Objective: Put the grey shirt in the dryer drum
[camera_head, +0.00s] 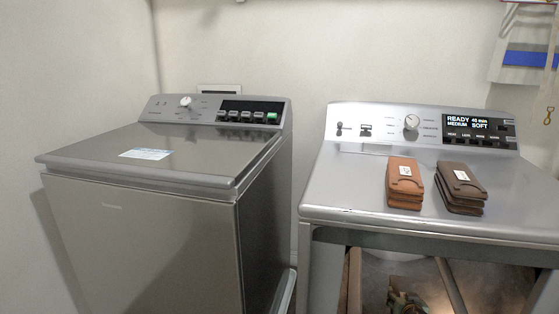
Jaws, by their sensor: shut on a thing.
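The dryer (330,190) is the grey machine on the right, with a lit panel reading "READY". The front below its top is dark and open-looking, and cut off by the bottom edge. I cannot make out the drum there. I see no grey shirt that I can identify. My gripper cannot be made out in this view.
A closed topload washer (95,142) stands on the left, with a narrow gap between the machines. An orange-brown folded stack (405,185) and a dark brown one (460,188) lie on the dryer top. Unclear brownish shapes (405,300) show below the dryer top.

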